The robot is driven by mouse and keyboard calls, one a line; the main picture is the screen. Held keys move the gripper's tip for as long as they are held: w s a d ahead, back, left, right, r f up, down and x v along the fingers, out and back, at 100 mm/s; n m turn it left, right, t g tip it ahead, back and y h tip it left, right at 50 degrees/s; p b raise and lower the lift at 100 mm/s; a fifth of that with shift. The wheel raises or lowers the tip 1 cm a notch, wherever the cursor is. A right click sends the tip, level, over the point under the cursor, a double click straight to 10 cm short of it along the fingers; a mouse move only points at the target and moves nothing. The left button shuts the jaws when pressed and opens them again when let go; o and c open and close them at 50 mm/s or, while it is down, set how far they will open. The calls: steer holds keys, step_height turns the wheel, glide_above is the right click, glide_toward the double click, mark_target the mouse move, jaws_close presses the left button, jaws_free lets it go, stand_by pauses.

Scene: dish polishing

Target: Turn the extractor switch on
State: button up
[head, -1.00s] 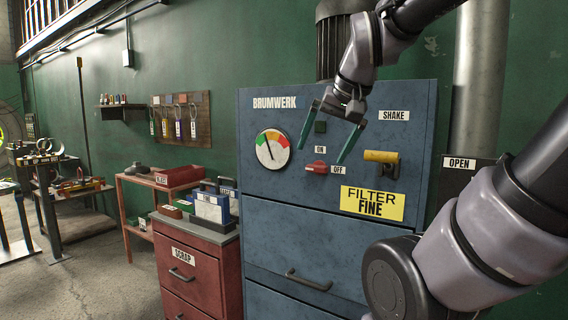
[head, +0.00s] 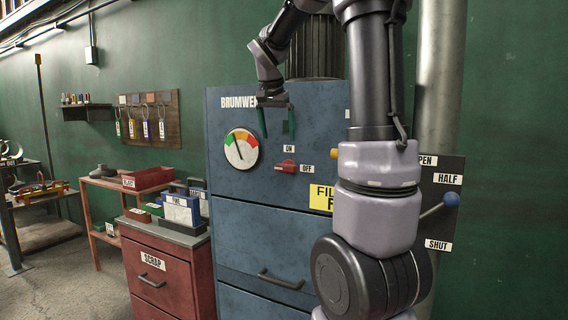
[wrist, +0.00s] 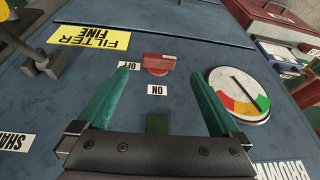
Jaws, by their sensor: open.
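The extractor switch is a red knob (head: 287,167) on the blue BRUMWERK cabinet (head: 270,225). Its ON label (head: 289,149) is above it and its OFF label (head: 307,169) is to its right. The knob lies level, toward the OFF side. The switch also shows in the wrist view (wrist: 158,64), upside down, just beyond the fingertips. My gripper (head: 278,136) is open and empty above the knob, with its green fingers pointing down. In the wrist view my gripper (wrist: 162,75) has its fingers spread on either side of the ON label. I see no contact with the knob.
A round gauge (head: 242,149) is left of the switch. A dark green square (wrist: 157,123) lies between my fingers in the wrist view. The yellow FILTER FINE sign (head: 322,196) is below right. A blue-knobbed lever (head: 451,200) stands at right. My arm hides the cabinet's right side.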

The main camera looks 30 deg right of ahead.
mark_target(285, 164)
steer(key=shift+m+h, duration=0.3)
steer(key=shift+h, duration=0.1)
steer(key=x, duration=0.4)
steer(key=w+x, duration=0.1)
steer(key=x, duration=0.3)
steer(key=w+d+r+x, duration=0.1)
steer(key=x, duration=0.3)
steer(key=shift+f, duration=0.3)
steer(key=c, duration=1)
